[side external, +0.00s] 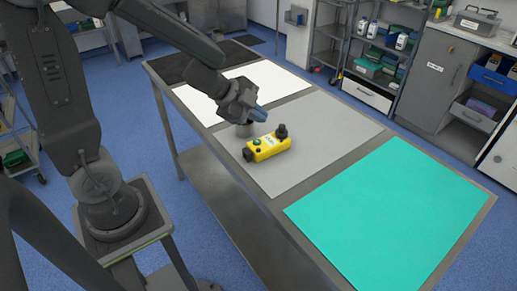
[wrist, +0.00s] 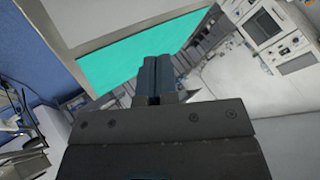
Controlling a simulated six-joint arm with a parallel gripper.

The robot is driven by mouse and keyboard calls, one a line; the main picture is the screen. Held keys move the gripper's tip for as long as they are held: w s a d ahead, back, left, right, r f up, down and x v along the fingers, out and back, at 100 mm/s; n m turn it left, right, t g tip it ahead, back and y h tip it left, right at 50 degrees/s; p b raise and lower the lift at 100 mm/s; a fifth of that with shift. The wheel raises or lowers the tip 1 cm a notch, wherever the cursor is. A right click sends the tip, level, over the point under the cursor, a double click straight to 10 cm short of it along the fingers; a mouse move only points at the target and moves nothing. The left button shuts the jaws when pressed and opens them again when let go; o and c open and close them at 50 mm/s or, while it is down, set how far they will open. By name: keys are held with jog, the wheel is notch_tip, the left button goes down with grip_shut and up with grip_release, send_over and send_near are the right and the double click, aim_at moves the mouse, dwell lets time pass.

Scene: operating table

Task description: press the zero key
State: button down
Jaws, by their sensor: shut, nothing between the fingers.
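A yellow device (side external: 268,146) lies on the grey mat of the table. It has a green button (side external: 257,142) on top, a black knob (side external: 282,130) at its right end and a black part at its left end. A key marked zero cannot be made out at this size. My gripper (side external: 262,116) is above the table, just above and behind the device in the side view, apart from it. In the wrist view its two fingers (wrist: 157,76) are together with nothing between them. The device does not show in the wrist view.
A small grey cylinder (side external: 244,130) stands just left of the device, below my gripper. The grey mat (side external: 325,128) is otherwise clear. A bare teal mat (side external: 385,215) lies to the right and a white one (side external: 262,78) to the left. Shelves and cabinets stand behind.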

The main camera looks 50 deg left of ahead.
aim_at(258, 151)
jog(key=shift+f, duration=3.85)
jog(key=shift+f, duration=0.15)
jog(key=shift+f, duration=0.25)
jog(key=shift+f, duration=0.4)
jog(key=shift+r, duration=0.8)
jog(key=shift+r, duration=0.15)
jog(key=shift+r, duration=2.4)
